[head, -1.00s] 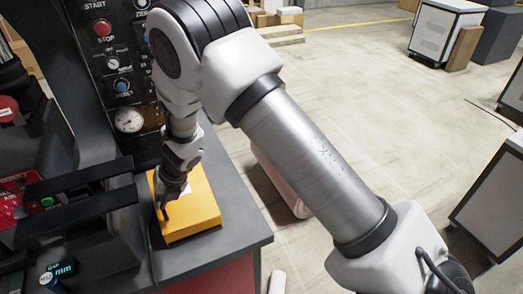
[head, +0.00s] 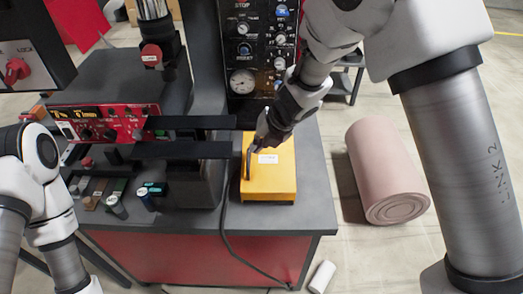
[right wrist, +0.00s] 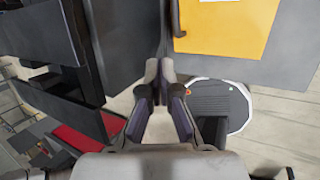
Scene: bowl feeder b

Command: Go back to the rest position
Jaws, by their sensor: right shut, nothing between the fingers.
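My right gripper (head: 262,138) is shut and empty. In the head view it points down over the left part of a yellow box (head: 278,178) with a white label, which lies on the grey bench top. In the right wrist view the closed fingers (right wrist: 160,72) meet, with the yellow box (right wrist: 228,22) beyond them at upper right. I see a gap between fingers and box there. Part of my left arm shows at the left edge of the head view; its gripper is not visible.
A black control panel (head: 262,50) with knobs and a gauge stands behind the box. Two dark bars (head: 185,150) reach in from the left, close to my right gripper. A pink roll (head: 385,175) lies on the floor at right. A cable (head: 228,232) hangs over the bench front.

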